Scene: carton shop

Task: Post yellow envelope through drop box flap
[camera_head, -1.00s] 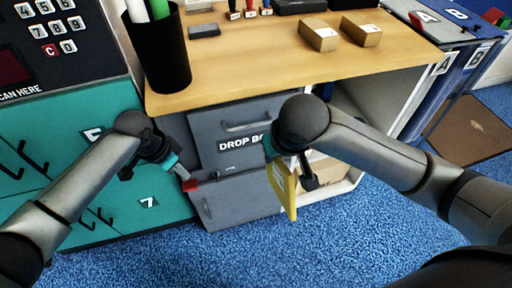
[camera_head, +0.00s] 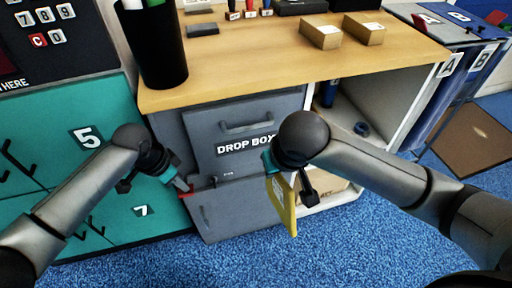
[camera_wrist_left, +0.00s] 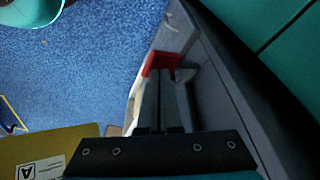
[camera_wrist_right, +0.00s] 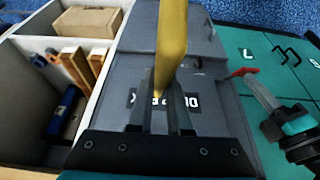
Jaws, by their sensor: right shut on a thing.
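The yellow envelope (camera_head: 284,212) hangs from my right gripper (camera_head: 272,168), which is shut on it in front of the drop box's right side. The envelope also shows upright between the fingers in the right wrist view (camera_wrist_right: 171,45). The grey drop box (camera_head: 205,155) has a closed front panel with a handle (camera_head: 247,127) and a "DROP BOX" label, partly covered by my right arm. My left gripper (camera_head: 183,187) looks shut, its tips by a small red piece (camera_head: 189,194) at the box's left edge. Whether they touch it is unclear.
Teal lockers (camera_head: 60,180) stand left. An open shelf (camera_head: 385,110) is right. Blue carpet lies in front.

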